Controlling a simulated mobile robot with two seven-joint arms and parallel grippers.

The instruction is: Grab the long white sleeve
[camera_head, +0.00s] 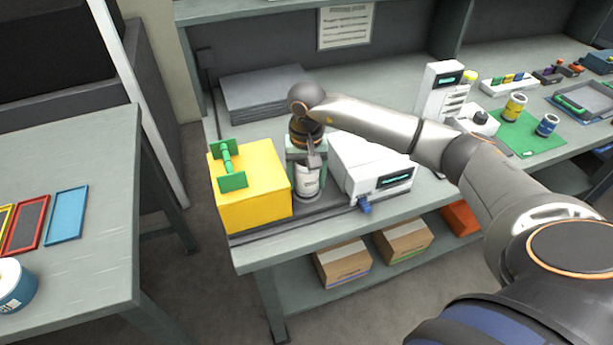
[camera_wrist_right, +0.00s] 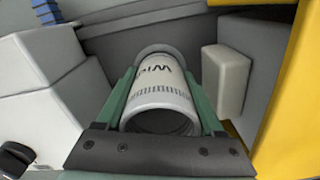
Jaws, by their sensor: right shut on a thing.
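A white sleeve (camera_head: 308,184) with dark printing stands upright between the yellow block and the white instrument box. In the right wrist view the white sleeve (camera_wrist_right: 160,92) lies between the two green fingers, with lettering and a scale of short marks on its side and an open, hollow near end. My right gripper (camera_head: 307,158) reaches down from above and is shut on the sleeve's upper part. The fingers show in the right wrist view (camera_wrist_right: 161,108) on both sides of it. My left gripper is not in view.
A yellow block (camera_head: 250,190) with a green handle stands close to the left. A white instrument box (camera_head: 372,166) with a display and a blue knob stands close to the right. Grey sheets (camera_head: 262,92) lie behind on the bench.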

